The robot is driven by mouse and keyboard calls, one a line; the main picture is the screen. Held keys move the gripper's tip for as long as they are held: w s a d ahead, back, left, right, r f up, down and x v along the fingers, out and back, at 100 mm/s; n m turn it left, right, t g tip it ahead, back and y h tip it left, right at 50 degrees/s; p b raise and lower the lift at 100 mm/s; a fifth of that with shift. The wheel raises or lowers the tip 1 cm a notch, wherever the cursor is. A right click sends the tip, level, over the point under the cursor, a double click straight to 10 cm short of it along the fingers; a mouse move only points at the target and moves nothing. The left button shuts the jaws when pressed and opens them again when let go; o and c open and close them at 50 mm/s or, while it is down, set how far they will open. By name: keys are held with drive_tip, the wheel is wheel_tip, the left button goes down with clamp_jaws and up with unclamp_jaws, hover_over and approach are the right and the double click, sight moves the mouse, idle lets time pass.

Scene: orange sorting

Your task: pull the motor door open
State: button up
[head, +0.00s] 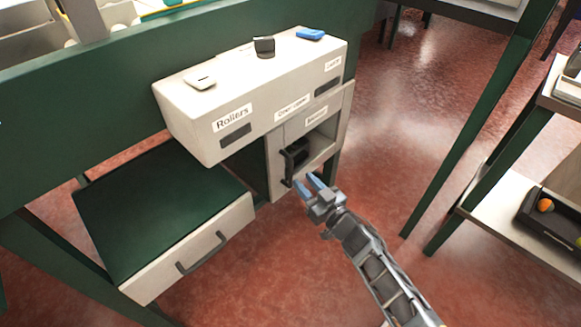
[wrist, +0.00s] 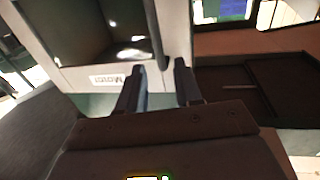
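The motor compartment (head: 323,146) is in the cabinet below the control box, under a small label (head: 316,115). A dark object sits inside its opening. A black vertical handle (head: 290,165) is on the pale front at the left of the opening. The handle also shows in the wrist view (wrist: 157,35), where the "Motor" label (wrist: 107,80) appears upside down. My gripper (head: 309,184) has blue-grey fingers and is just in front of the handle's lower end. In the wrist view my fingers (wrist: 160,75) are apart with nothing between them. Contact with the handle cannot be told.
A box with a "Rollers" label (head: 203,120) overhangs the compartment. A green table leg (head: 490,130) and a shelf with a black tray (head: 550,228) stand at right. The red floor between is clear.

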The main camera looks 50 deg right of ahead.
drive_tip(key=b, duration=0.1)
hover_over(291, 184)
drive_tip(key=shift+w+d, duration=0.2)
drive_tip(key=shift+w, duration=0.15)
drive_tip(key=shift+c, duration=0.3)
clamp_jaws()
